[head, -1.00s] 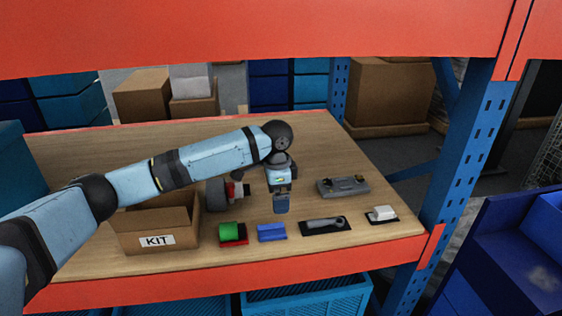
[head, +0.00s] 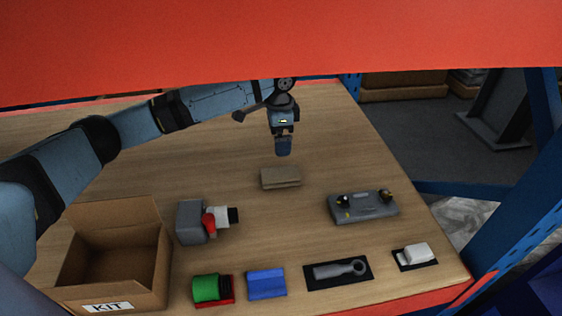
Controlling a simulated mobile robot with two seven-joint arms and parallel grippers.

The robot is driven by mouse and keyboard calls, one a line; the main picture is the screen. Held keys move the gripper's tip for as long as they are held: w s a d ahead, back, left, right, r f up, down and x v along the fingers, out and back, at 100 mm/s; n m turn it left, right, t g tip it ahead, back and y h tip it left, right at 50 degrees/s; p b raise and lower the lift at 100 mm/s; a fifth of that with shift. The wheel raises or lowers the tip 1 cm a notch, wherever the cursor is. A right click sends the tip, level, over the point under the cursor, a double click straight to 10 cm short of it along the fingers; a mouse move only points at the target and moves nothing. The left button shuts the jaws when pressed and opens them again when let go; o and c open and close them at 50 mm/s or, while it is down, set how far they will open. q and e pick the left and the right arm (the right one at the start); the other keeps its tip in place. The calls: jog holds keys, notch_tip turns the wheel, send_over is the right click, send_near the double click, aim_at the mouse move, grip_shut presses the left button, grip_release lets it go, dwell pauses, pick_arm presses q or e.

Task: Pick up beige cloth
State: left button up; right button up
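The beige cloth (head: 281,177) is a small folded block lying flat on the wooden shelf top, near its middle. My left gripper (head: 283,152) points down just above and behind the cloth in the head view, with a small gap in the picture. Its fingers are seen edge-on, so I cannot tell whether they are open or shut. The cloth shows whole and nothing is seen holding it. My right gripper is not in view.
An open cardboard KIT box (head: 118,240) stands at the left. An orange beam (head: 280,40) crosses above.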

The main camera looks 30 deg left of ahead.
pick_arm(q)
send_over(276, 173)
jog(key=f, duration=0.7)
jog(key=shift+w+d+f+p, duration=0.1)
jog(key=shift+w+d+p, duration=0.2)
jog(key=shift+w, duration=0.05)
jog(key=shift+f, duration=0.35)
jog(key=f, duration=0.3)
jog(key=f+p, duration=0.1)
jog(key=shift+s+a+f, duration=0.35)
jog(key=shift+s, duration=0.05)
jog(key=shift+f, duration=0.45)
jog(key=c, duration=0.9)
